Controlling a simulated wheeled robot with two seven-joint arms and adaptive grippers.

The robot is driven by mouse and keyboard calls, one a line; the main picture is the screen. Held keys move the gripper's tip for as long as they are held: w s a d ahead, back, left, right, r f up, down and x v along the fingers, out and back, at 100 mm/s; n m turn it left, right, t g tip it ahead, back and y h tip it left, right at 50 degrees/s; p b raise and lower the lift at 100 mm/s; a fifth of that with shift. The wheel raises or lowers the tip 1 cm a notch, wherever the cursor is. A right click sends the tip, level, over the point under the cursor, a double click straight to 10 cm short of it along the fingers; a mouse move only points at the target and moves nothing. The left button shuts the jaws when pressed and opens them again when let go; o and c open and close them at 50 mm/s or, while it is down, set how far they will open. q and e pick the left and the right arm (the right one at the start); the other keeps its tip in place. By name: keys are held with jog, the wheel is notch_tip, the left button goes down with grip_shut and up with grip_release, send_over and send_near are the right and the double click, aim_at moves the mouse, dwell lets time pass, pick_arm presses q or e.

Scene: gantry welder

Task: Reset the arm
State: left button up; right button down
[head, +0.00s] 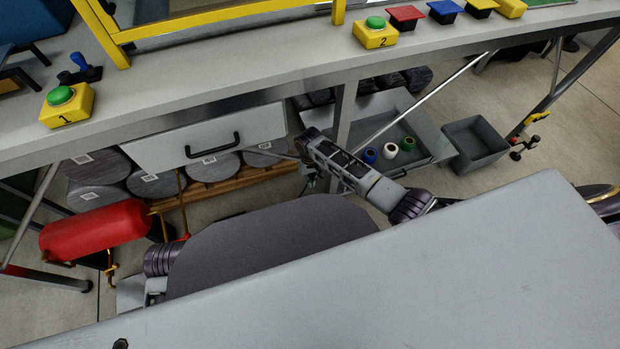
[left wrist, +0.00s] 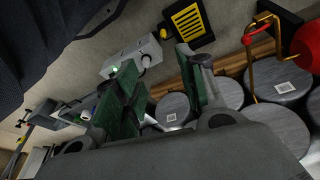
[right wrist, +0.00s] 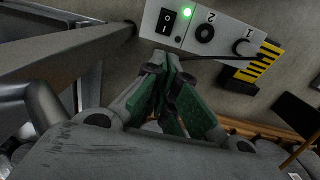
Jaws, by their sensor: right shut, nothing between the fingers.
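A white control box (right wrist: 200,28) with a lit green lamp, a black rocker switch (right wrist: 167,22) and two knobs marked 2 and 1 shows in the right wrist view. My right gripper (right wrist: 163,65) is shut and empty, its tips just below the switch in that picture; I cannot tell whether they touch the box. In the head view, my right gripper (head: 307,165) is under the bench beside the drawer. The box also shows in the left wrist view (left wrist: 133,56). My left gripper (left wrist: 158,62) is open and empty there; its fingers are hidden in the head view.
The bench (head: 220,85) carries green buttons marked 1 (head: 62,96) and 2 (head: 375,24). Below are a closed drawer (head: 205,140), grey drums (head: 95,168), a red tank (head: 95,230), an open tray with spools (head: 430,140) and a grey bin (head: 475,140).

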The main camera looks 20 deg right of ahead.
pick_arm(q)
jog(key=shift+w+r, duration=0.15)
jog(key=shift+r, duration=0.05)
pick_arm(e)
jog(key=shift+a, duration=0.1)
